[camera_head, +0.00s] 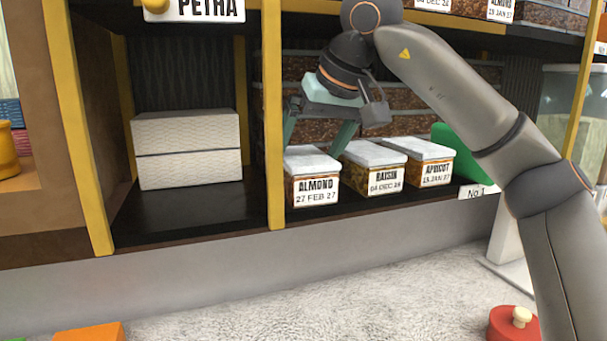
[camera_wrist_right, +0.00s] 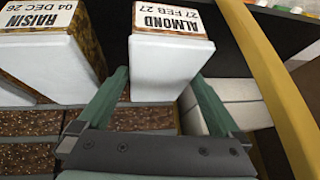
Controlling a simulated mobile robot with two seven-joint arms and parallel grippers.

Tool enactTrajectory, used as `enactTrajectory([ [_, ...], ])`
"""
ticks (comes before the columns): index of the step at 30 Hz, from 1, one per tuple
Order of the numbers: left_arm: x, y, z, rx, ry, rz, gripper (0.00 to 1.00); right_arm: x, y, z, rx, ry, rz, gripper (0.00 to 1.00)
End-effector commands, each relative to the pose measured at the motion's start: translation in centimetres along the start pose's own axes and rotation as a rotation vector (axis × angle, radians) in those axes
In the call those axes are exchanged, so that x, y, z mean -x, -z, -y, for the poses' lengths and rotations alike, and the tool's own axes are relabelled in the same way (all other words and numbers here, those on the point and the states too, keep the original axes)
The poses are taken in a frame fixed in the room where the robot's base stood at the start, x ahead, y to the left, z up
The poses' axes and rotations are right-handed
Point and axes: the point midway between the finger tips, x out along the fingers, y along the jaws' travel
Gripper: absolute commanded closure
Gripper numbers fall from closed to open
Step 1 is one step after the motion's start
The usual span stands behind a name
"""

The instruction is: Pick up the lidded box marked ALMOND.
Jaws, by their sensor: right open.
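The box marked ALMOND (camera_head: 312,187) stands on the shelf just right of a yellow post, with a white lid and a label dated 27 FEB 27. It also shows upside down in the right wrist view (camera_wrist_right: 168,62). My right gripper (camera_head: 315,148) is over its back part, pointing down. In the right wrist view its open green fingers (camera_wrist_right: 160,78) lie one to each side of the box. I cannot tell whether they touch it. My left gripper is not in view.
The RAISIN box (camera_head: 375,160) stands close on the right, then the APRICOT box (camera_head: 425,158). Stacked dark boxes (camera_head: 385,98) are behind. The yellow post (camera_head: 272,120) and white cartons (camera_head: 187,148) are on the left.

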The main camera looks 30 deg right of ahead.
Motion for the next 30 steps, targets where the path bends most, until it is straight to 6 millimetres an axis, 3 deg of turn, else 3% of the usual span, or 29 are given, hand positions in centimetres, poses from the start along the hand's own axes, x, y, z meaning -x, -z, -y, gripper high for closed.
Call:
enactTrajectory([
  [2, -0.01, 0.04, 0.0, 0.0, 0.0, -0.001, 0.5, 0.02, 0.0, -0.01, 0.0, 0.0, 0.0, 0.03],
  [23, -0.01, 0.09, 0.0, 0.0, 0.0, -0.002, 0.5, 0.06, 0.0, -0.01, 0.0, 0.0, 0.0, 0.82],
  [30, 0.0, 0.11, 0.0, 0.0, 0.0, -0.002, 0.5, 0.17, 0.07, 0.02, 0.0, 0.001, -0.002, 0.82],
])
